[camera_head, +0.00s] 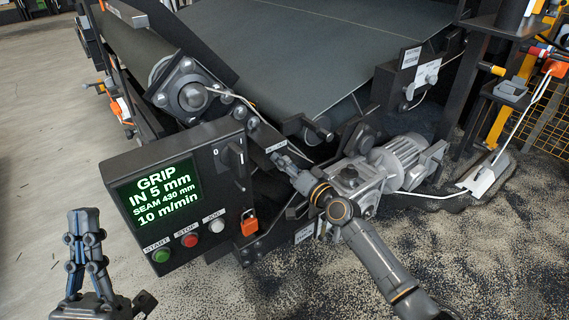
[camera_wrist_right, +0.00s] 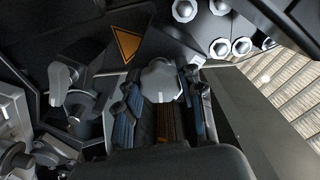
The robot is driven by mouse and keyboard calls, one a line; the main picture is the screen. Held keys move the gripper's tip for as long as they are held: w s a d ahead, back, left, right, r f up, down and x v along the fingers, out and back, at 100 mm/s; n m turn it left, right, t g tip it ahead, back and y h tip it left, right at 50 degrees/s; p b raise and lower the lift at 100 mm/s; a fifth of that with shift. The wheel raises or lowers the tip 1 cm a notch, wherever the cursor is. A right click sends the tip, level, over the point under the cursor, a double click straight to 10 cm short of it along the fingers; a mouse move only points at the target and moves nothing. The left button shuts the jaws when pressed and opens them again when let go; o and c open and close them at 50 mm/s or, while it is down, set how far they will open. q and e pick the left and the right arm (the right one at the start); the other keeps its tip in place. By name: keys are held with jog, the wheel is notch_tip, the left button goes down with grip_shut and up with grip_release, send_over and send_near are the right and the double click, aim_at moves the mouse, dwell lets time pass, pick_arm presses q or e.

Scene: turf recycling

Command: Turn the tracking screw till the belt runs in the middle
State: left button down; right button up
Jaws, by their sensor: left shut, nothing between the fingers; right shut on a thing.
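The dark belt (camera_head: 300,60) runs over the conveyor at the top of the head view. My right gripper (camera_head: 278,158) reaches in beside the frame below the roller bearing (camera_head: 188,92). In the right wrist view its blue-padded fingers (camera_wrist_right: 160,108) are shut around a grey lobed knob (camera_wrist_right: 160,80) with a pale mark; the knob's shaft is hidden. The knob is too small to tell apart in the head view. The control box screen (camera_head: 157,197) reads "GRIP IN 5 mm, SEAM 430 mm, 10 m/min". My left gripper (camera_head: 84,214) is shut and empty, left of the box.
The control box has a green START button (camera_head: 161,255), a red STOP button (camera_head: 189,240) and a white JOG button (camera_head: 217,225). An orange padlock (camera_head: 249,223) hangs beside them. A grey motor (camera_head: 402,158) stands right of my right gripper. Open floor lies at left.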

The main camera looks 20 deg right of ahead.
dwell(0.5)
jog(key=o, duration=1.2)
jog(key=v, duration=1.2)
